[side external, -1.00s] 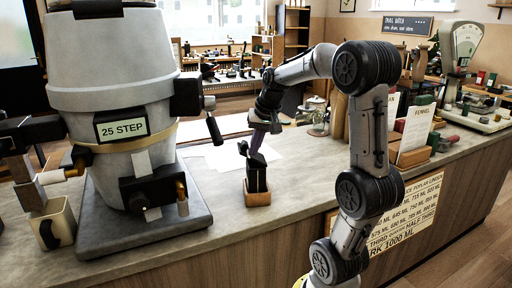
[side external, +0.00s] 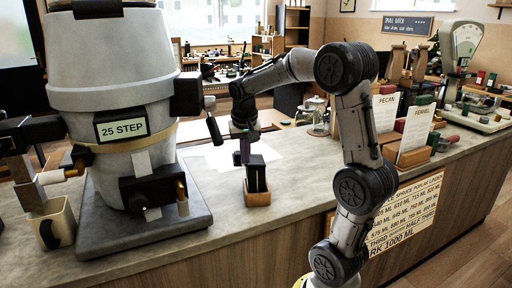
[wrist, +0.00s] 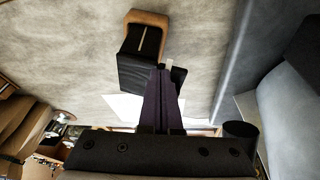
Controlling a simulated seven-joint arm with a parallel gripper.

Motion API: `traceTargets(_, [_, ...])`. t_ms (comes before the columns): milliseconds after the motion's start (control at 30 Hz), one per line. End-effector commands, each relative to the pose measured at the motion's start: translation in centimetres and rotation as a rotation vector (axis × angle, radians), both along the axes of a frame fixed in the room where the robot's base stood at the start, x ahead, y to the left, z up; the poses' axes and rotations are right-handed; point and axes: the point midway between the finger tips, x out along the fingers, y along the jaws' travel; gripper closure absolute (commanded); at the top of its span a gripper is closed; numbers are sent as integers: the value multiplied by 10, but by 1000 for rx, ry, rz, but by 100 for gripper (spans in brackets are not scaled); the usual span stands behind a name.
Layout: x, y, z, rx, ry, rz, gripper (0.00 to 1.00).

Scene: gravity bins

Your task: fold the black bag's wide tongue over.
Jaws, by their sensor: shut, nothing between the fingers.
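The black bag (side external: 256,178) stands upright in a small wooden block (side external: 258,198) on the counter. In the wrist view the bag (wrist: 139,72) lies just beyond my fingertips, with its wooden block (wrist: 148,17) above it in the picture. My gripper (side external: 245,160) points down at the bag's top, at its left side. Its purple fingers (wrist: 163,74) are together and empty, overlapping the bag's edge in the wrist view; I cannot tell whether they touch it. The wide tongue is not clearly distinguishable, being partly hidden by the fingers.
A large grey dispenser labelled 25 STEP (side external: 123,128) stands on a dark base to the left. White papers (side external: 215,158) lie behind the bag. Card holders (side external: 412,135) stand at the right.

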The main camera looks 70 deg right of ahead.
Motion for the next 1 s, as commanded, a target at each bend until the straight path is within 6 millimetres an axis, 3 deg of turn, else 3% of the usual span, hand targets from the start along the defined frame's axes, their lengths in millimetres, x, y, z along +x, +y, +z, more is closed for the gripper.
traceTargets(1000, [2,1,-6,3,-5,-1,100])
